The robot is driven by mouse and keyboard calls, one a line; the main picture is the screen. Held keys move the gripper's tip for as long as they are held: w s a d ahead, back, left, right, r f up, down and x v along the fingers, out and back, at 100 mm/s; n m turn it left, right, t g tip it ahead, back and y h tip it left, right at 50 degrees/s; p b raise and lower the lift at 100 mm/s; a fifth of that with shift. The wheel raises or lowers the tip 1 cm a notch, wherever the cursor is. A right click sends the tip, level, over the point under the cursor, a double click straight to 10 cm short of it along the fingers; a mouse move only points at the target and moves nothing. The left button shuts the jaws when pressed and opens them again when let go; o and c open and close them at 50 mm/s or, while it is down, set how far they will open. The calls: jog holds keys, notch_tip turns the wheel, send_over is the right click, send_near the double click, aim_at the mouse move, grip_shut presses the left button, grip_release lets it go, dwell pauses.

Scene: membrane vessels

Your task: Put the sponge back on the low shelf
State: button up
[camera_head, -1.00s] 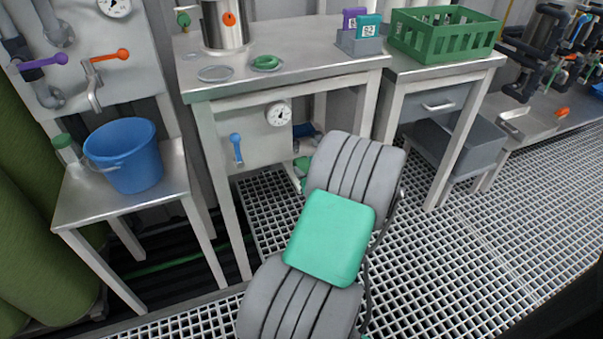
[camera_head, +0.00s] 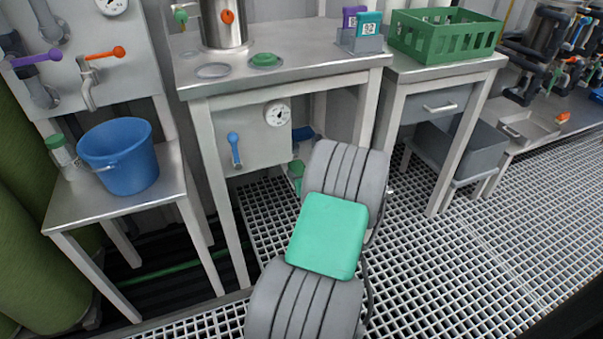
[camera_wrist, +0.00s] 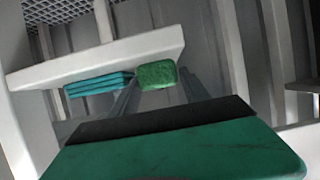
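The green sponge (camera_wrist: 157,74) shows in the wrist view between the two dark fingers of my gripper (camera_wrist: 158,82), which flank it closely on both sides. My gripper looks shut on it. A pale shelf (camera_wrist: 85,64) runs next to the sponge, in a wrist picture that seems turned upside down. A stack of teal cloths (camera_wrist: 98,85) lies against the shelf, left of the sponge in the picture. Whether the sponge touches the shelf is hard to tell.
In the head view, a steel bench (camera_head: 300,59) with a gauge panel (camera_head: 252,140) under its top stands behind my arm. A blue bucket (camera_head: 122,160) is on a low table at left. A green crate (camera_head: 440,36) and grey bin (camera_head: 462,150) are at right. Grating floor is open at right.

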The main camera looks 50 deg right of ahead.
jog(key=shift+r+p, duration=0.35)
jog(key=p+v, duration=0.3)
jog(key=v, duration=0.8)
jog(key=w+a+n+g+y, duration=0.25)
jog(key=w+a+y, duration=0.2)
jog(key=a, duration=0.75)
jog(key=w+a+n+g+y, duration=0.1)
jog(key=w+a+n+y, duration=0.35)
jog(key=a, duration=0.75)
jog(key=s+a+r+g+h, duration=0.1)
jog(key=s+a+r+g, duration=0.2)
jog(key=a, duration=0.6)
jog(key=s+a+r+g, duration=0.2)
jog(key=s+a, duration=0.4)
jog(key=a, duration=0.3)
jog(key=shift+a+r+m+g+h, duration=0.15)
jog(key=shift+r+m+g+h, duration=0.25)
jog(key=shift+g, duration=0.15)
